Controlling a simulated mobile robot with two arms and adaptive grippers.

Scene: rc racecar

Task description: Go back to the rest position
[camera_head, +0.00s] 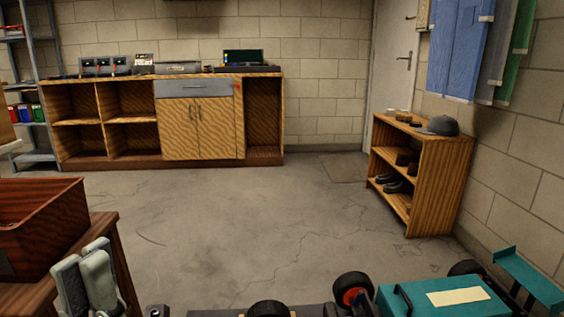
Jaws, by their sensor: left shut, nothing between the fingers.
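My left gripper (84,272) shows at the lower left, with its pale grey fingers pointing up. It is shut and empty, in front of a wooden stand. My right gripper is not in view. A teal racecar (425,296) with black tyres and a rear wing is at the bottom right, partly cut off by the picture edge. My left gripper is well to the left of the car, apart from it.
A dark red wooden box (45,225) sits on the wooden stand (121,262) beside my left gripper. A long wooden cabinet (200,128) stands at the back wall. A small shelf (446,180) with shoes and a cap stands at right. The middle floor is clear.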

